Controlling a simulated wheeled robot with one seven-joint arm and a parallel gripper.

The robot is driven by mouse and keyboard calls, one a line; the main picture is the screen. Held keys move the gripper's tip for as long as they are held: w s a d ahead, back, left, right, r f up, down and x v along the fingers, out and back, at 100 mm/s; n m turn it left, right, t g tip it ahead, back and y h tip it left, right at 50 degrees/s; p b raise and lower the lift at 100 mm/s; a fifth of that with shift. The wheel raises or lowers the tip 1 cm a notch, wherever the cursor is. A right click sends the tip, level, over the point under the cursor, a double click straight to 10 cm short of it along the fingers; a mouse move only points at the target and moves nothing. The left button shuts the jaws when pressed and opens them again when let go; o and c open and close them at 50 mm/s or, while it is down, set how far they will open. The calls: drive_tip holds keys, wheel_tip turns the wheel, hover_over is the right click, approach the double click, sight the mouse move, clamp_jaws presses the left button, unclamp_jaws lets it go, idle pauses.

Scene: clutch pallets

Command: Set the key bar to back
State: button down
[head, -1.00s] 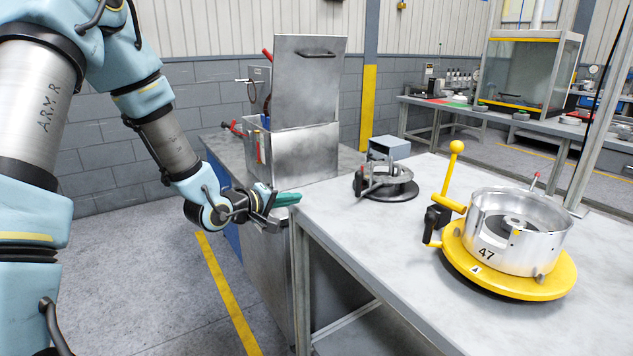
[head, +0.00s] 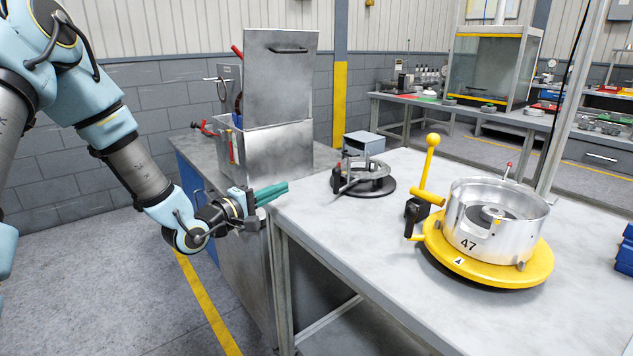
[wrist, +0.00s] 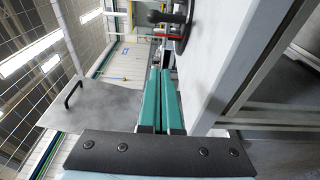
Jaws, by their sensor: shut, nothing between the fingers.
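A yellow round pallet (head: 470,262) on the grey table carries a silver drum marked 47 (head: 497,222). A yellow lever with a ball knob (head: 430,165) stands upright at the pallet's left edge, by a black block and a short yellow handle (head: 429,197). I cannot tell which part is the key bar. My gripper (head: 285,188), with green fingers, is shut and empty near the table's left corner, well left of the pallet. Its fingers lie together in the wrist view (wrist: 159,72).
A dark round fixture with a metal ring (head: 365,181) and a grey box (head: 362,144) stand further back on the table. An open metal bin (head: 275,150) stands behind my gripper. Blue boxes (head: 626,250) sit at the right edge. The table's front middle is clear.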

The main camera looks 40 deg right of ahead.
drive_tip(key=d+p, duration=0.1)
drive_tip(key=d, duration=0.2)
drive_tip(key=d+p, duration=0.1)
drive_tip(key=d, duration=0.2)
drive_tip(key=w+d+p, duration=0.1)
drive_tip(key=d, duration=0.2)
drive_tip(key=shift+d+r, duration=0.1)
drive_tip(key=shift+d, duration=0.2)
drive_tip(key=shift+s+d+p, duration=0.25)
drive_tip(key=shift+s+d, duration=0.05)
drive_tip(key=shift+s, duration=0.25)
drive_tip(key=shift+s+d+p, duration=0.25)
drive_tip(key=shift+s+d, duration=0.05)
drive_tip(key=shift+s, duration=0.2)
drive_tip(key=shift+s+d, duration=0.3)
drive_tip(key=shift+s, duration=0.4)
drive_tip(key=shift+s, duration=0.15)
